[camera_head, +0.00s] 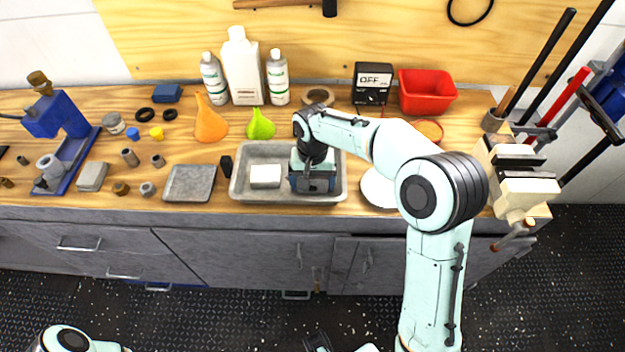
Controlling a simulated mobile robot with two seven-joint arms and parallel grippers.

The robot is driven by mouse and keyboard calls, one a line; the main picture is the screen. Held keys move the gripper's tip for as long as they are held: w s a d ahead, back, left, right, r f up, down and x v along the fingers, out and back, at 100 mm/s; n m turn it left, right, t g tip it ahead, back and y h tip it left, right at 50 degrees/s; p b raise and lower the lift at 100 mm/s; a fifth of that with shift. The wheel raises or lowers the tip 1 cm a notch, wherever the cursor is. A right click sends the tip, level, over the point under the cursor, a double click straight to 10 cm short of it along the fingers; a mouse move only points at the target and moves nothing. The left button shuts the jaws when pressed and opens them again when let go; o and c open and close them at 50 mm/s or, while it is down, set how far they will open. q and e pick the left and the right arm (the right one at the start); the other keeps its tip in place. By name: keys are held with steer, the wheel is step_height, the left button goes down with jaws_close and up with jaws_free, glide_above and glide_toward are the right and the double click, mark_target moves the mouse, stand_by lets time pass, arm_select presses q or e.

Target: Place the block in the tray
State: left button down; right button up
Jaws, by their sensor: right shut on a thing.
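The grey metal tray (240,189) stands on the wooden bench in the middle of the view. A white block (265,175) lies in its left part. My right gripper (312,187) is low over the right part of the tray, to the right of the white block and apart from it. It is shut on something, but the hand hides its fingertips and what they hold. At the bottom edge a dark part (318,343) shows that may be my left gripper. It is cut off, and its jaws cannot be made out.
A flat grey plate (190,184) and a small black block (226,166) are left of the tray. A white round plate (378,190) is to its right, partly behind my arm. An orange funnel (210,123), a green funnel (260,126) and white bottles (241,72) stand behind.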

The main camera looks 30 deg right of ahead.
steer(key=o, duration=1.1)
steer(key=shift+f, duration=0.15)
steer(key=shift+r, duration=0.3)
step_height(320, 180, up, 12)
steer(key=shift+f+p, duration=0.1)
steer(key=shift+p, duration=0.8)
